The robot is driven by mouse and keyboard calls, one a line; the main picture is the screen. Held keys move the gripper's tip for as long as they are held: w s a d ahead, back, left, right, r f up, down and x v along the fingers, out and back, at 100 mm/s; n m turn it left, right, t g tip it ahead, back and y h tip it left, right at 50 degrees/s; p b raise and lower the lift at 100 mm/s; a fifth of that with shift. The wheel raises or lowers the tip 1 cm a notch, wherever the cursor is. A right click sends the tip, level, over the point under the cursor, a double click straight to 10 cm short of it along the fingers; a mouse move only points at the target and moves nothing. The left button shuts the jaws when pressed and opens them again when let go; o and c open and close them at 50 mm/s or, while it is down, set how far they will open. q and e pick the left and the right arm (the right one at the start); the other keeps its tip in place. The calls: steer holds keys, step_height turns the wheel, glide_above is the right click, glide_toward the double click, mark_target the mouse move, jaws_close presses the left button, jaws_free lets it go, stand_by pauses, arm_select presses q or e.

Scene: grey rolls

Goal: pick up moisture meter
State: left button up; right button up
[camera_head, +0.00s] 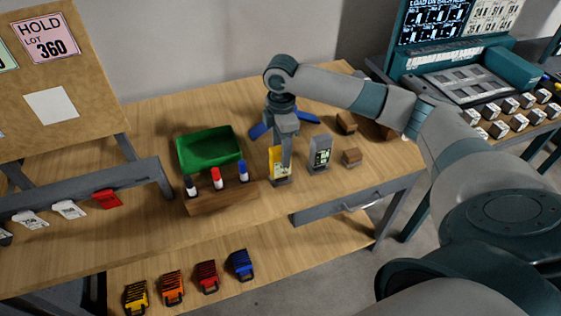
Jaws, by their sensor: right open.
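Two small upright devices stand near the front of the wooden table: a yellow one (274,158) and a grey one with a display (321,154). I cannot tell for certain which is the moisture meter. My right gripper (286,163) points down at the yellow device and covers part of its right side. It is open; the yellow device seems to be between or just behind its fingers, and contact cannot be made out. The grey device stands apart, just right of the gripper. My left gripper is out of view.
A green tray (210,150) and a wooden marker holder (222,197) stand to the left. A blue item (304,116) shows behind the gripper. Small brown blocks (352,157) lie to the right. Coloured clips (240,265) lie on the lower shelf.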

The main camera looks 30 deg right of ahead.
mark_target(281, 166)
steer(key=shift+f, duration=1)
steer(key=shift+s+f+p, duration=0.1)
steer(key=shift+f+p, duration=0.4)
steer(key=shift+p, duration=0.05)
step_height(281, 166, down, 3)
steer(key=shift+a+f+p, duration=0.1)
steer(key=shift+a+p, duration=0.05)
steer(key=shift+p, duration=0.5)
steer(key=shift+f, duration=0.5)
jaws_close()
